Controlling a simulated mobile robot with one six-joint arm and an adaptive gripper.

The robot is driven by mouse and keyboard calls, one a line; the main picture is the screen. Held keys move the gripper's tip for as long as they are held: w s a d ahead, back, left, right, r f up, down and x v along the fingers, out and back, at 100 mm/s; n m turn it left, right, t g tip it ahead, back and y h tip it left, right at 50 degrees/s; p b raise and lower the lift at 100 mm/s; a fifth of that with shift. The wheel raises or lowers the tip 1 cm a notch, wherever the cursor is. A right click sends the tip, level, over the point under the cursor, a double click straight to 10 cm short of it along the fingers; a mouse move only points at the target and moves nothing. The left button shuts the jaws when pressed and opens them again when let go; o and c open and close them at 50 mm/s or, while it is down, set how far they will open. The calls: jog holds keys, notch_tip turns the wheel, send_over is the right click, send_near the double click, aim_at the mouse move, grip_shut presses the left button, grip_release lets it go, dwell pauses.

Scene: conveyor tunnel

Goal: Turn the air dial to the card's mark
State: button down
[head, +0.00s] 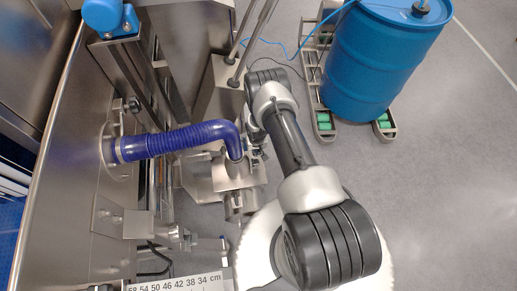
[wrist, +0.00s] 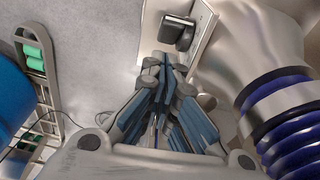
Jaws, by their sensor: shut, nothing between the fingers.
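My gripper (wrist: 163,66) is shut in the wrist view, with its blue-padded fingers together and nothing between them. The fingertips point toward a pale metal plate (wrist: 204,20) bearing a dark block with a light top (wrist: 177,31). I cannot tell whether this block is the air dial, or whether the fingertips touch it. In the head view the gripper is mostly hidden by my arm, beside a steel housing (head: 238,178) under the hose end. I cannot make out the card or its mark in either view.
A ribbed purple hose (head: 180,140) runs from the steel wall to the housing; it is close at right in the wrist view (wrist: 285,125). A blue drum (head: 370,60) stands on a wheeled frame at top right. A centimetre scale (head: 178,283) shows below. Floor at right is clear.

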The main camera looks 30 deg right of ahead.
aim_at(258, 164)
jog(key=s+r+p, duration=0.2)
jog(key=r+p, duration=0.2)
jog(key=p, duration=0.7)
jog(key=s+a+r+p, duration=0.1)
jog(key=r+p, duration=0.4)
jog(key=p, duration=0.5)
jog(key=shift+s+p, duration=0.35)
jog(key=shift+s, duration=0.4)
